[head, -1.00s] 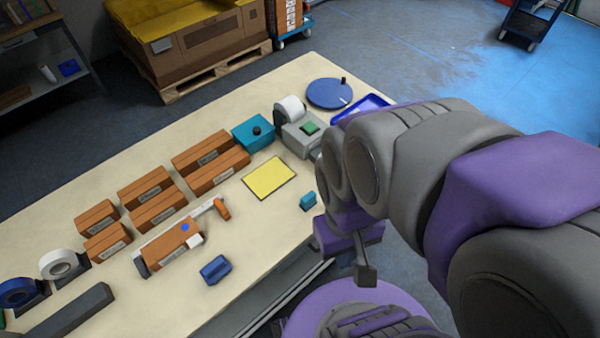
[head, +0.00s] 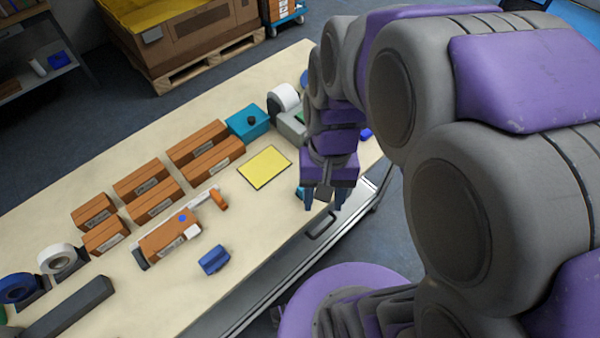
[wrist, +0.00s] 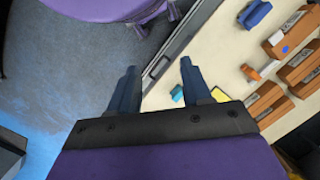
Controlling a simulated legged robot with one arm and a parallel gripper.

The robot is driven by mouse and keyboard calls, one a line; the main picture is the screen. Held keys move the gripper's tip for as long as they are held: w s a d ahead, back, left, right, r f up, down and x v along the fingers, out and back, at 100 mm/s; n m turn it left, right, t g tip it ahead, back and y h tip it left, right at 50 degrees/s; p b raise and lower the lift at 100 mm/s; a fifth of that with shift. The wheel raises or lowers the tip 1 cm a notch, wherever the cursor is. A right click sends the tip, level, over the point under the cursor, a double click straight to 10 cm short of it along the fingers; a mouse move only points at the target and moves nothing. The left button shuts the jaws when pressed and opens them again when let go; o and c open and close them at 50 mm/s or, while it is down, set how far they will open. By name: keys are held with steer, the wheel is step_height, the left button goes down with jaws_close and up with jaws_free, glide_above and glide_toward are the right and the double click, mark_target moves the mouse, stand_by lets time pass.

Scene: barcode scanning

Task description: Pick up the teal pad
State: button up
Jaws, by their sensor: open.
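The small teal pad (head: 300,192) lies near the front edge of the table, mostly hidden behind a finger of my gripper in the head view. In the wrist view the teal pad (wrist: 177,92) shows on the table, close beside the right finger and between the two fingers in the picture. My gripper (head: 324,203) is open and empty, pointing down by the table's front edge. Its two blue fingers also show apart in the wrist view (wrist: 158,67). I cannot tell the height of the fingertips above the table.
A yellow mat (head: 265,167) lies left of my gripper, with a larger teal box (head: 248,121) with a black knob behind it. Several brown boxes (head: 205,143) stand farther left. A blue object (head: 214,260) lies near the front edge.

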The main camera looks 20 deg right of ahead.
steer(key=shift+o, duration=0.4)
steer(key=w+d+f+m+y, duration=0.1)
steer(key=w+f+m, duration=0.1)
steer(key=w, duration=0.4)
steer(key=w+d+f+m, duration=0.1)
steer(key=w+d+m, duration=0.1)
steer(key=w, duration=0.3)
steer(key=shift+w+d+f+m+y+p, duration=0.3)
steer(key=shift+w+f+m+y+p, duration=0.1)
steer(key=shift+m, duration=0.1)
steer(key=w+d+f+m+y, duration=0.1)
steer(key=w+d+f+m, duration=0.3)
steer(key=w+d+f, duration=0.4)
steer(key=shift+m, duration=0.3)
steer(key=a+f, duration=0.2)
steer(key=f, duration=0.1)
steer(key=a+f+b, duration=0.1)
steer(key=a+f, duration=0.1)
steer(key=f, duration=0.2)
steer(key=s+a+f, duration=0.1)
steer(key=a+f, duration=0.1)
steer(key=f, duration=0.1)
steer(key=shift+a+f, duration=0.2)
steer(key=shift+a, duration=0.2)
steer(key=shift+w+b+x, duration=0.15)
steer(key=shift+b+x, duration=0.3)
steer(key=shift+x, duration=0.85)
steer(key=shift+w+b+x, duration=0.2)
steer(key=shift+b+x, duration=0.2)
steer(key=shift+x, duration=0.95)
